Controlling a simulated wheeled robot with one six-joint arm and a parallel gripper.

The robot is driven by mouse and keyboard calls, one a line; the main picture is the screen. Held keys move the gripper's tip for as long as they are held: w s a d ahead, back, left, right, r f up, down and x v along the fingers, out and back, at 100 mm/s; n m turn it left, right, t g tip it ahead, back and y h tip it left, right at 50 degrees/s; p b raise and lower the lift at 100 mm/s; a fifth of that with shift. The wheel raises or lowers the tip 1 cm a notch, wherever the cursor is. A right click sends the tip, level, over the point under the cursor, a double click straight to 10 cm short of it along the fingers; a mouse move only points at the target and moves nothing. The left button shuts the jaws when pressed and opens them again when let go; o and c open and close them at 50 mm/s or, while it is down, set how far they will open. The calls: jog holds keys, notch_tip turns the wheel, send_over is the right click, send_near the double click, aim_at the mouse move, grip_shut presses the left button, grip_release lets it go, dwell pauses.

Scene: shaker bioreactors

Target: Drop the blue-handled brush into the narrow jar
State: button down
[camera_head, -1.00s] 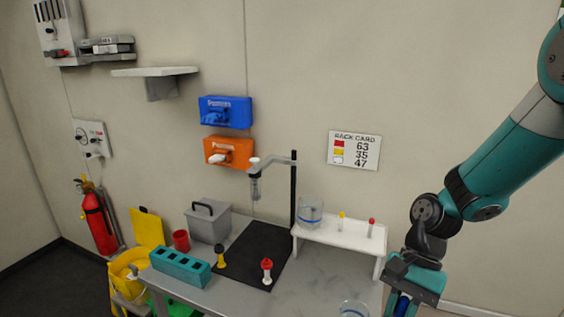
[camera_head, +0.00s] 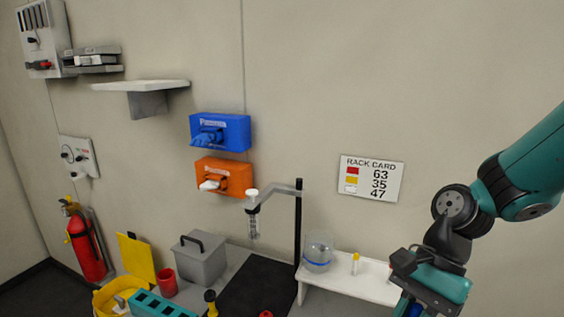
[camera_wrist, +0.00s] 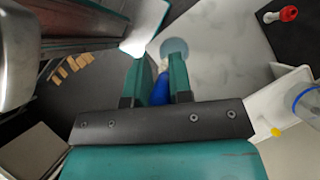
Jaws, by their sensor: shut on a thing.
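The blue-handled brush (camera_wrist: 161,90) is between the two teal fingers of my gripper (camera_wrist: 164,80) in the wrist view. My gripper is shut on its blue handle, and a pale end points away. A round, grey-blue glass jar (camera_wrist: 175,46) shows just beyond the fingertips, partly behind the right finger; I cannot tell whether the brush is over its mouth. In the head view my gripper (camera_head: 411,306) is at the lower right, cut by the bottom edge, with a bit of blue showing. Another clear jar with a blue band (camera_head: 318,254) stands on the white shelf (camera_head: 345,284). Which jar is narrower is unclear.
A yellow-capped vial (camera_head: 355,264) stands on the shelf; a black stand (camera_head: 298,225) rises beside it. A red-topped item (camera_wrist: 288,14) lies on the dark mat. A grey box (camera_head: 200,262), red cup (camera_head: 167,283) and teal rack (camera_head: 160,306) are at left.

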notch_tip(320, 180, down, 3)
jog(key=b, duration=0.3)
jog(key=shift+f, duration=0.15)
jog(key=c, duration=0.9)
grip_release()
jog(key=shift+c, duration=0.2)
jog(key=p+v, duration=0.3)
jog(key=v, duration=1.4)
jog(key=shift+r+p, duration=0.3)
